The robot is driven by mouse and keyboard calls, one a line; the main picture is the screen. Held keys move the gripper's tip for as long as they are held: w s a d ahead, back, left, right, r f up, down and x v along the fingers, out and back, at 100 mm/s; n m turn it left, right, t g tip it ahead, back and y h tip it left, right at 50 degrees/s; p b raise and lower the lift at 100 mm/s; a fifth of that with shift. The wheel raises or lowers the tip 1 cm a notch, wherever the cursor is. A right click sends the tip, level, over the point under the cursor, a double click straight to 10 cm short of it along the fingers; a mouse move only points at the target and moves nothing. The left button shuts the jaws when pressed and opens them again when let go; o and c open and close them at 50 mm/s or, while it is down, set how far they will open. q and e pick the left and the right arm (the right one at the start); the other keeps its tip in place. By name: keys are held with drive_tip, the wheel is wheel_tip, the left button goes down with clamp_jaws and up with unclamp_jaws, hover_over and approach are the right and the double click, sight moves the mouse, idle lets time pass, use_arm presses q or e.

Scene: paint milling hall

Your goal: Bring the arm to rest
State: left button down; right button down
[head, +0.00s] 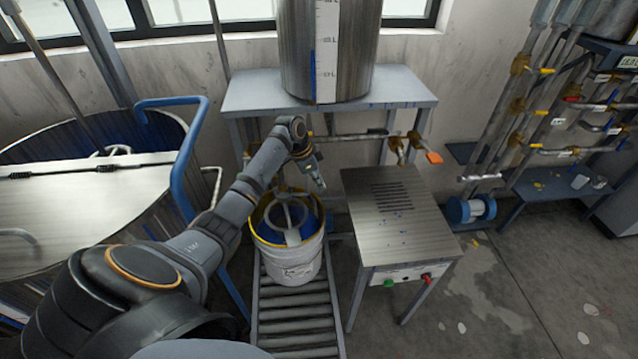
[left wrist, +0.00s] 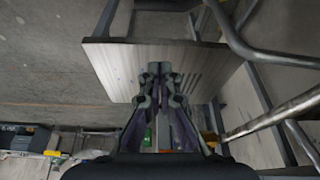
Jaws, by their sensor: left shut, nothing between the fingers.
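My left arm comes in from the lower left in the head view and reaches over a white bucket. My left gripper (head: 318,182) is above the bucket's far right rim, beside the steel-topped table. It is shut and empty. In the left wrist view the shut fingers (left wrist: 159,72) show in the middle, in front of the steel table top (left wrist: 118,62). The white bucket (head: 292,268) has a yellow rim, blue paint inside and a grey ring-shaped part in its opening. My right gripper is not in view.
The bucket stands on a roller track (head: 292,318). The steel table (head: 395,215) with green and red buttons is to its right. A graduated steel tank (head: 345,60) stands on a bench behind. A large vat with a blue rail (head: 185,160) is at left. Open floor lies at right.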

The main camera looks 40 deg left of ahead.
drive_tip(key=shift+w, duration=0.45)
